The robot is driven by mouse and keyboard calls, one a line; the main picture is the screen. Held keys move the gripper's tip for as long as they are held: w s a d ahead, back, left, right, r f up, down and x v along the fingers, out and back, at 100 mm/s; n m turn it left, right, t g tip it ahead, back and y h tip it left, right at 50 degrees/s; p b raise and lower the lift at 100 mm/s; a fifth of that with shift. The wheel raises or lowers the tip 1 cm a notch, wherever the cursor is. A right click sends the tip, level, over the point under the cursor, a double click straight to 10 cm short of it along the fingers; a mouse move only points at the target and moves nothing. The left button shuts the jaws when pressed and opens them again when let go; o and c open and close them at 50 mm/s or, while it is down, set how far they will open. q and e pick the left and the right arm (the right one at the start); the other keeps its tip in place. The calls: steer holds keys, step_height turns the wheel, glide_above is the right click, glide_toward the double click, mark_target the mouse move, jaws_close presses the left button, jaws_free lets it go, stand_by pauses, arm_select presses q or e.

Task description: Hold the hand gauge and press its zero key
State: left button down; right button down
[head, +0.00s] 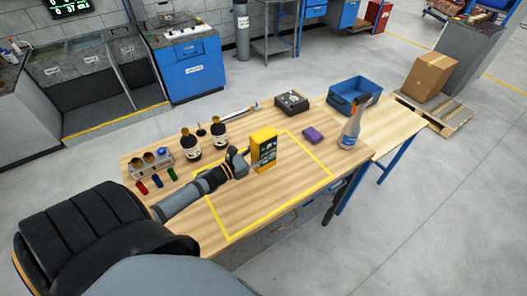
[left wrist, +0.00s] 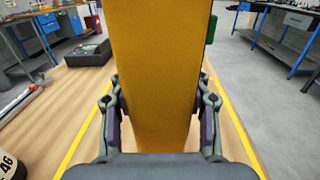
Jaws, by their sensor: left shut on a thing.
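The hand gauge (head: 264,144) is a yellow box with a dark screen and keys on its face. It stands upright over the yellow-taped area of the wooden table (head: 215,212). My left gripper (head: 243,163) is shut on the gauge from its left side. In the left wrist view the yellow body of the gauge (left wrist: 160,80) fills the middle, with a finger of my left gripper (left wrist: 160,118) against each side. A green part (left wrist: 211,30) shows at its right edge. The zero key is too small to tell apart. My right gripper is not in view.
Left of the gauge stand two dark bottles (head: 191,146) and a rack (head: 152,162) with several small coloured items before it. Behind lie a dark box (head: 291,102) and a purple block (head: 313,135). A spray bottle (head: 350,130) and a blue bin (head: 354,92) stand right. The front taped area is clear.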

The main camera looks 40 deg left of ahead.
arm_select(q)
steer(key=shift+f+b, duration=2.55)
steer(key=shift+f, duration=0.6)
steer(key=shift+s+f, duration=0.1)
steer(key=shift+f, duration=0.05)
stand_by(1.5)
steer(key=c, duration=0.5)
jaws_free()
